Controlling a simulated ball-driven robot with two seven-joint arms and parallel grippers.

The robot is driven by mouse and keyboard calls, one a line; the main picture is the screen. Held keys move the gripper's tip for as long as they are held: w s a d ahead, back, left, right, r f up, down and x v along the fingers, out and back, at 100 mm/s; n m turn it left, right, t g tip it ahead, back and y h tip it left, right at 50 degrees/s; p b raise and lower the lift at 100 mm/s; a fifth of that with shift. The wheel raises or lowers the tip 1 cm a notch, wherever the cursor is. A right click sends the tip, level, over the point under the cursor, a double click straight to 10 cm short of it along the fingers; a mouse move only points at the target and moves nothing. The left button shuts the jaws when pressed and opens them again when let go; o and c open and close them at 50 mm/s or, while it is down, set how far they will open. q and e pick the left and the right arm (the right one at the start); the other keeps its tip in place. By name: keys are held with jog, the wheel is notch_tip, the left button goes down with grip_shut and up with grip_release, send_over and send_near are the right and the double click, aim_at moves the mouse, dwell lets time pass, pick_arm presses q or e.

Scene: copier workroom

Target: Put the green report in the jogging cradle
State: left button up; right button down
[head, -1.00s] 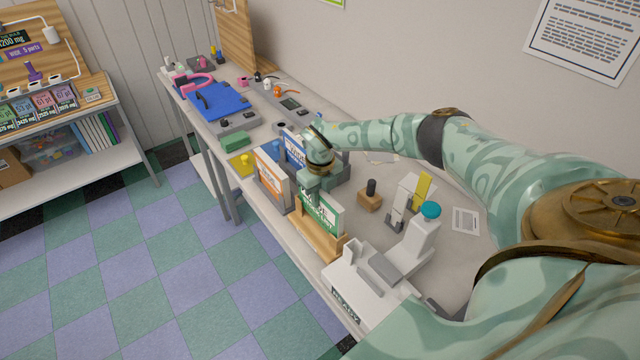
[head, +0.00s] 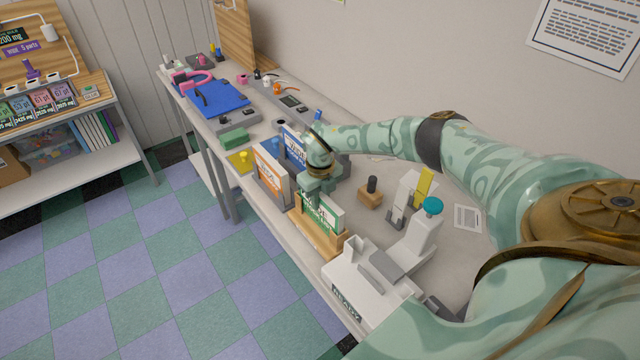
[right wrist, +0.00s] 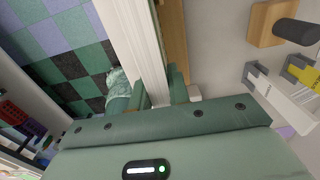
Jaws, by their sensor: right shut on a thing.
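The green report (head: 335,214), white pages with a green cover, stands upright in the head view with its lower part down inside the wooden cradle (head: 322,243). My right gripper (head: 318,186) is shut on its top edge. In the right wrist view, the report's white page block (right wrist: 138,38) runs between the two fingers of the right gripper (right wrist: 160,92), and a strip of the wooden cradle (right wrist: 174,36) shows beside it. Whether the report touches the cradle floor is hidden. My left gripper is out of view.
A grey holder with an orange-and-white report (head: 271,172) and a blue-and-white report (head: 294,145) stand just beyond. A white machine marked READY (head: 352,290) is close in front. A wooden block with a dark knob (head: 370,197) stands to the right.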

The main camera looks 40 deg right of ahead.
jog(key=shift+f+b, duration=0.35)
jog(key=shift+f, duration=0.25)
jog(key=c, duration=1.3)
grip_release()
jog(key=shift+r, duration=0.1)
jog(key=shift+o, duration=0.2)
notch_tip(320, 180, up, 16)
jog(key=p, duration=0.1)
jog(key=shift+r+p, duration=0.15)
jog(key=shift+p, duration=0.15)
